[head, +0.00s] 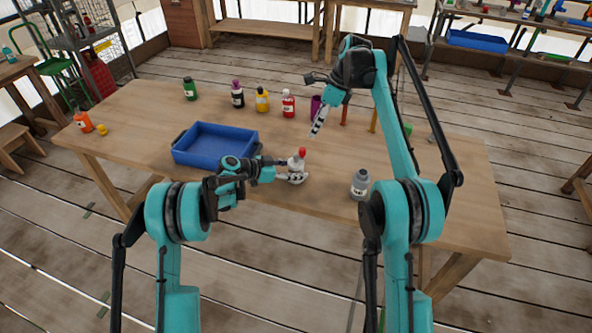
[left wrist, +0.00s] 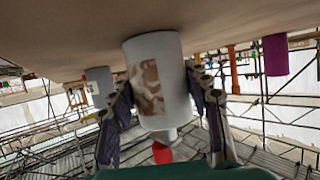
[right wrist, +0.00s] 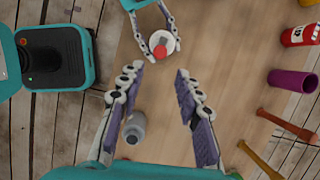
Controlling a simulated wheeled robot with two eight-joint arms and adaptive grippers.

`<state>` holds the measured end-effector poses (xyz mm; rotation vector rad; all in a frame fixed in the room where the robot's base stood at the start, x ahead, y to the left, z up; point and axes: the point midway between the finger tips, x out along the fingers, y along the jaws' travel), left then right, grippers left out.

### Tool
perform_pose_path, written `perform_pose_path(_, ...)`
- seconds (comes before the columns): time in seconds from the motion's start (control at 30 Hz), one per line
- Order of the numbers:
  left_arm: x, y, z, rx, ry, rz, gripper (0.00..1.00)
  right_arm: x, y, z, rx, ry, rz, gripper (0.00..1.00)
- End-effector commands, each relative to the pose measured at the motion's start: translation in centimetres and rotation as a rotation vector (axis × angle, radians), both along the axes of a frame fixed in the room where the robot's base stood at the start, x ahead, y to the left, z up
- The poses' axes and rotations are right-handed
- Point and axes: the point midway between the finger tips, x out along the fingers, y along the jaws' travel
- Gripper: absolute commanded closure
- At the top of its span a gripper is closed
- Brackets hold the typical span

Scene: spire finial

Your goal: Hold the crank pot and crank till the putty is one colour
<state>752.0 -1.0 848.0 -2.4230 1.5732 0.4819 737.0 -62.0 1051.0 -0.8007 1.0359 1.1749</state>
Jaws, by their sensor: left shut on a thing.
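The crank pot (head: 296,166) is a pale upright cylinder with a red knob (head: 302,151) on top, standing near the table's front middle. In the left wrist view, upside down, its window (left wrist: 147,86) shows putty in streaks of brown and whitish, not one colour. My left gripper (head: 294,176) is shut on the pot, a finger on each side. My right gripper (head: 318,124) is open and empty, pointing down above and behind the pot. In the right wrist view the red knob (right wrist: 160,51) lies beyond its open fingertips (right wrist: 158,70), touching neither.
A blue tray (head: 214,157) lies left of the pot. A grey bottle (head: 360,184) stands to its right. Several bottles, including a red one (head: 288,103), and a purple cup (head: 316,104) stand behind. The tabletop (head: 255,205) around the pot is mostly clear.

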Motion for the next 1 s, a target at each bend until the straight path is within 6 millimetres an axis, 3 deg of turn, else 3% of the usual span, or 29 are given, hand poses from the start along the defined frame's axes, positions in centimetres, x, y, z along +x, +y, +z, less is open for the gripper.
perform_pose_path(0.1,0.0,0.0,0.0,0.001,0.0,0.0,0.85,0.0,0.0,0.0,0.0,0.0,0.0,0.68)
perform_pose_path(0.23,0.0,0.0,0.0,0.001,0.0,0.0,0.85,0.1,0.1,0.0,-0.007,-0.014,0.027,1.0)
perform_pose_path(0.37,0.0,0.0,0.0,0.001,0.0,0.0,0.85,0.4,0.4,-0.3,-0.042,-0.084,0.162,1.0)
perform_pose_path(0.47,0.0,0.0,0.0,0.001,0.0,0.0,0.85,0.9,0.9,-0.6,-0.095,-0.176,0.355,1.0)
perform_pose_path(0.7,0.0,0.0,0.0,0.001,0.0,0.0,0.85,2.3,2.1,-1.1,-0.28,-0.417,0.952,1.0)
perform_pose_path(1.0,0.0,0.0,0.0,0.001,0.0,0.0,0.85,3.7,3.6,-1.1,-0.519,-0.598,1.635,1.0)
